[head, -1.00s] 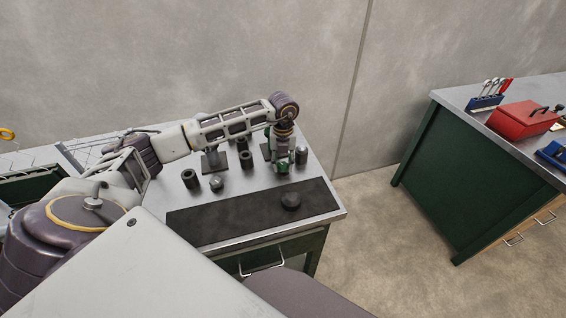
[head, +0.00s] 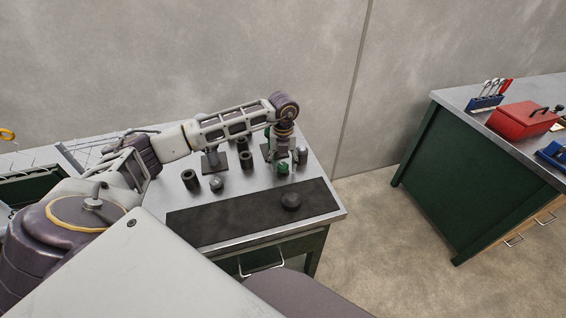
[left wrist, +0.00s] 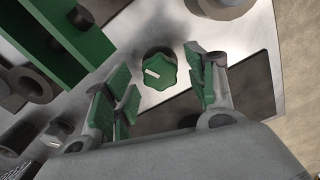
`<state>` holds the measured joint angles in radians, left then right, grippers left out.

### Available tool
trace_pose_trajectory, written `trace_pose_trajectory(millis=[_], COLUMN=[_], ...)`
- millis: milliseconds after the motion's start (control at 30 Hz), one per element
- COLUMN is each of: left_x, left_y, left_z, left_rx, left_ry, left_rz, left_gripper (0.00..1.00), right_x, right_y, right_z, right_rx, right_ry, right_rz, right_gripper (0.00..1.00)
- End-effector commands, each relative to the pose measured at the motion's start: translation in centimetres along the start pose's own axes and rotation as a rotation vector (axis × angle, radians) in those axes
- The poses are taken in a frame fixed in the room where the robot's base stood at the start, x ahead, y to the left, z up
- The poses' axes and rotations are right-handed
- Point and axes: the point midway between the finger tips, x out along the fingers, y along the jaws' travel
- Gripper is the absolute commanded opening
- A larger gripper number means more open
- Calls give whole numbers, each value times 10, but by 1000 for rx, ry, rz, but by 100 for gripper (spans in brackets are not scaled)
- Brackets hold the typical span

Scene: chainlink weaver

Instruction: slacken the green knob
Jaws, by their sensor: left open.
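The green knob (head: 283,168) is on the workbench near its right side. In the left wrist view the knob (left wrist: 160,71) is round and lobed, with a white pointer line toward the left. My left gripper (head: 284,162) points down over it from above. In the left wrist view its green-padded fingers (left wrist: 163,88) are spread, one on each side of the knob, with visible gaps. It is open and holds nothing. My right gripper does not show.
Dark cylinders (head: 190,179) stand left of the knob. A green bracket-like part (left wrist: 60,35) is close by in the wrist view. A second bench (head: 430,165) stands right.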

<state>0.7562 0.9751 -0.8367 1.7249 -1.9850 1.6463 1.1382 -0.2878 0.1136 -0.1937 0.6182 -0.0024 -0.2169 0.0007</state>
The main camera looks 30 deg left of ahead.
Motion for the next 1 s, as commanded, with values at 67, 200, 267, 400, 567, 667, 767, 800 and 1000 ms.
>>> trace_pose_trajectory(millis=[67,200,267,400,567,667,767,800,1000], left_x=[-4,-14,-20,-40,-63,-78,-92,-97,-114], left_y=[0,0,0,-1,0,0,0,0,0], left_z=[0,1,1,1,1,1,1,1,1], left_rx=[0,-1,0,1,0,0,-1,-1,-1], left_ry=[-1,-3,-2,-3,-3,-4,-3,-3,-2], left_rz=[-1,-2,-2,-2,-2,-2,-2,-2,-1], left_gripper=[56,56,56,56,56,56,56,56,56], right_x=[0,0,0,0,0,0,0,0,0], right_y=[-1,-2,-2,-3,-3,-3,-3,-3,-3], right_z=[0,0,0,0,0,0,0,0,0], right_rx=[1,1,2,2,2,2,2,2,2], right_ry=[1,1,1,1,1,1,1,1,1], right_rz=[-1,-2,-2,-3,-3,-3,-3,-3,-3], right_gripper=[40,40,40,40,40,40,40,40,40])
